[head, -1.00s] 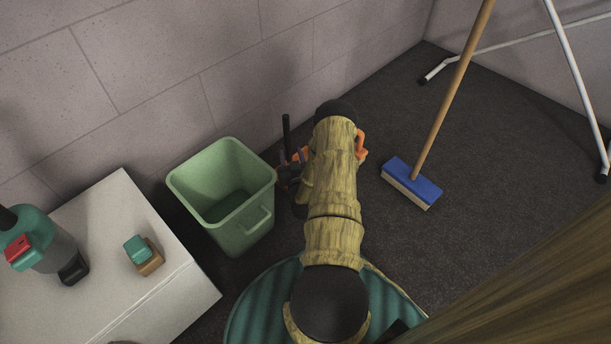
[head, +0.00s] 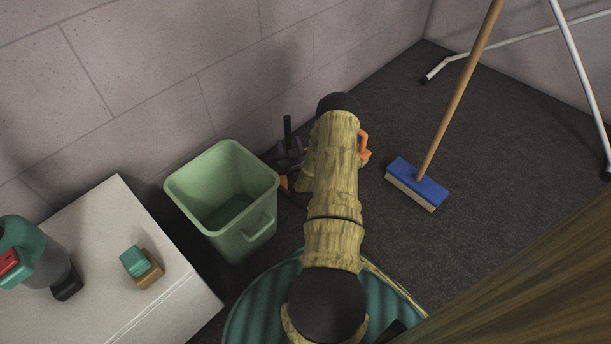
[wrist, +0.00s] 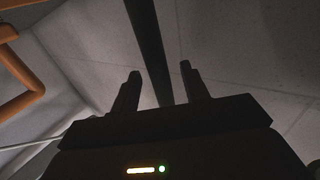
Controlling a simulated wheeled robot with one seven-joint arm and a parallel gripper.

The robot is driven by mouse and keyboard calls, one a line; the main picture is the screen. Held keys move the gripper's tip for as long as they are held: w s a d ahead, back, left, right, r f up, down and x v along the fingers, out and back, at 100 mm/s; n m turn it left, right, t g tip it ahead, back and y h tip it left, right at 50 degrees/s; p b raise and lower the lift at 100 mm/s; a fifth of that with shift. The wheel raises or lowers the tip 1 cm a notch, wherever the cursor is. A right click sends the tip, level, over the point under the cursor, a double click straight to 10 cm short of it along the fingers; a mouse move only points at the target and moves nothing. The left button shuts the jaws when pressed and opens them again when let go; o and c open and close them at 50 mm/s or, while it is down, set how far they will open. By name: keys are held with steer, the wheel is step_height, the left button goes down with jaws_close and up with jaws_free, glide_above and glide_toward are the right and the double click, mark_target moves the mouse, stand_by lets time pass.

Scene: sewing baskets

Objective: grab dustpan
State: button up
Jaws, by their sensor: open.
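A dark upright stick, which looks like the dustpan's handle (head: 287,127), stands between the green bin and my arm, close to the wall. The dustpan's pan cannot be made out in the head view; my arm blocks much of that spot. In the wrist view a dark bar, likely the same handle (wrist: 150,40), runs down between my two fingers. My gripper (wrist: 160,71) is open, with a finger on each side of the bar and gaps visible beside it.
A green bin (head: 183,195) stands just left of my arm. A blue-headed broom (head: 420,186) leans at right. Dark floor is open between arm and broom.

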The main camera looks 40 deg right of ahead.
steer(key=shift+x, duration=0.8)
jaws_close()
